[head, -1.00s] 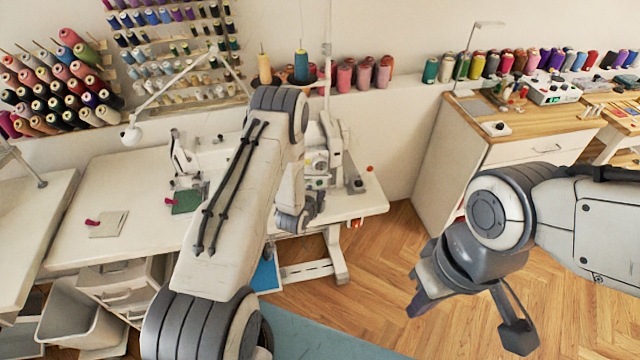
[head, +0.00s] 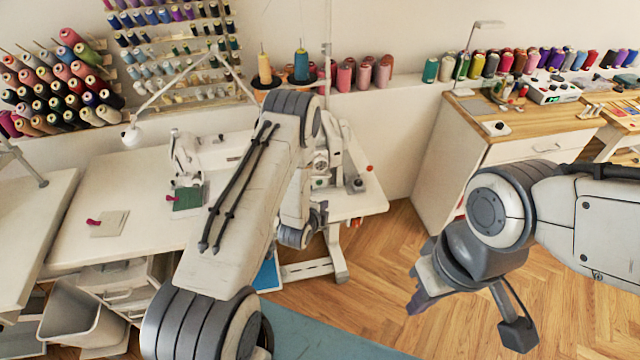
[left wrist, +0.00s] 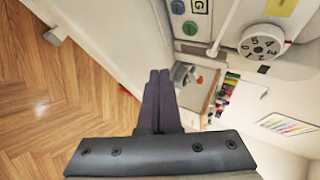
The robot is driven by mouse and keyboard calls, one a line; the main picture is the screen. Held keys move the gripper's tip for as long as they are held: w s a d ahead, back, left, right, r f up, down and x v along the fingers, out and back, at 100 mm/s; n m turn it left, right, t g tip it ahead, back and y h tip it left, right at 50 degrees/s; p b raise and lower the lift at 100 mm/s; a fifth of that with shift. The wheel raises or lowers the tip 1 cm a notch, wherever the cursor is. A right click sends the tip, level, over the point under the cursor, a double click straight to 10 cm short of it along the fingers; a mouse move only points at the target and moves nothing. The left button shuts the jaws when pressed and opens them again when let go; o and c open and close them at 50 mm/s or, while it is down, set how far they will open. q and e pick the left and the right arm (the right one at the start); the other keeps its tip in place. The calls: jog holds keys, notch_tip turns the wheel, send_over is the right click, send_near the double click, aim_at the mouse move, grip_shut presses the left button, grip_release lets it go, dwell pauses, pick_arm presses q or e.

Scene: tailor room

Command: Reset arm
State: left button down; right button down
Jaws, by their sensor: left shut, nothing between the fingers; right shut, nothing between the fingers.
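My left gripper shows in the left wrist view (left wrist: 158,78), where its two dark fingers lie together, shut and empty. They point toward the sewing machine table area, with a white machine with a dial (left wrist: 264,44) close by on the right. In the head view my left arm reaches over the white sewing table (head: 130,190) and hides its own fingers. My right gripper (head: 424,298) is at the right of the head view, above the wooden floor, with its fingers shut and empty. It appears to touch nothing.
A white sewing machine (head: 215,150) and a green cloth (head: 188,198) are on the table. A wooden-topped cabinet (head: 460,140) stands behind my right arm. A grey bin (head: 75,315) is at lower left. Open wooden floor (head: 375,285) lies between my arms.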

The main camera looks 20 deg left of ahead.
pick_arm(q)
jog(key=s+d+r+n+g+h, duration=0.1)
jog(key=s+d+r+n+g, duration=0.15)
jog(key=d+r, duration=0.6)
jog(key=s+d+r+n+g+h, duration=0.1)
jog(key=s+d+r+n+g, duration=0.2)
jog(key=d+r, duration=0.55)
jog(key=s+r+n+g, duration=0.1)
jog(key=s+r, duration=0.3)
jog(key=s, duration=0.5)
jog(key=s+r+n+g, duration=0.1)
jog(key=s+r+g, duration=0.2)
jog(key=s, duration=0.6)
jog(key=s+r+n+g+y, duration=0.1)
jog(key=s+r+n+g, duration=0.1)
jog(key=s+r, duration=0.4)
jog(key=s, duration=0.4)
